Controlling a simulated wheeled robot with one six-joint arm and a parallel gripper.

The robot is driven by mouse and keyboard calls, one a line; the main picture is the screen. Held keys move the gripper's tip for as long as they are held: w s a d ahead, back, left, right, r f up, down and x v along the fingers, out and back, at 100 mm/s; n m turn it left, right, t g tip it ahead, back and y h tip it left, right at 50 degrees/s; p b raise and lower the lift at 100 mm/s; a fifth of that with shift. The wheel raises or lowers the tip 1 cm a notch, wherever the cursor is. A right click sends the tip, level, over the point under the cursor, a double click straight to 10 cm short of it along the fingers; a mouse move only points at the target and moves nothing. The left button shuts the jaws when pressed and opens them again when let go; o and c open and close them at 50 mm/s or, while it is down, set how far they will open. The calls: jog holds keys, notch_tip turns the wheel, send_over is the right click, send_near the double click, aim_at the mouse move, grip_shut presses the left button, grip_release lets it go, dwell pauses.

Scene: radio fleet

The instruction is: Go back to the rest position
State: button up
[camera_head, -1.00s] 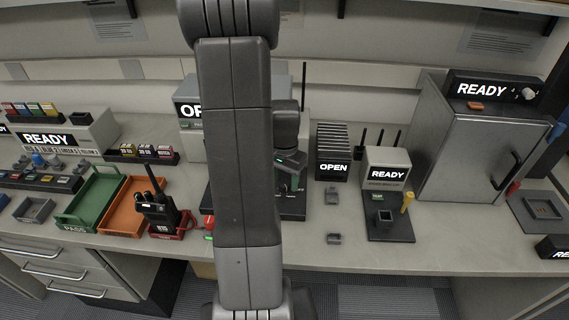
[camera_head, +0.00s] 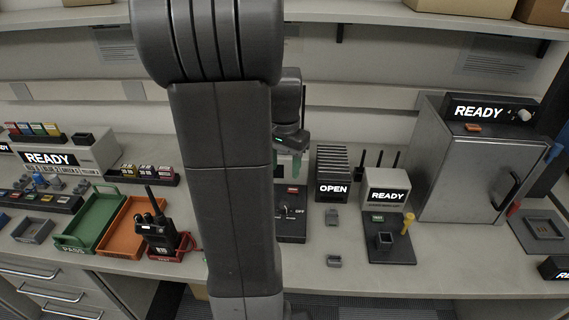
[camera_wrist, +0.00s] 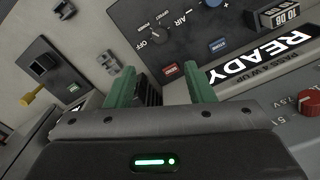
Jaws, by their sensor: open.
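My gripper (camera_head: 297,166) is raised above the bench behind my arm, its green fingers pointing down. The wrist view shows the two green fingers (camera_wrist: 161,84) spread apart with nothing between them. Below and beyond the fingers in that view is a dark panel (camera_wrist: 185,38) with an OFF knob, a red button and a blue button. My arm hides part of the bench middle and of the device behind it in the head view.
A radio (camera_head: 157,228) stands in a red tray by an orange tray (camera_head: 118,238) and a green PASS tray (camera_head: 72,238). On the right are an OPEN rack (camera_head: 333,174), a READY box (camera_head: 388,184) and a grey READY cabinet (camera_head: 470,165). Bare bench shows at the front right.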

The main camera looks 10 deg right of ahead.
aim_at(285, 205)
notch_tip(285, 205, down, 14)
jog(key=shift+r, duration=0.1)
dwell(0.7)
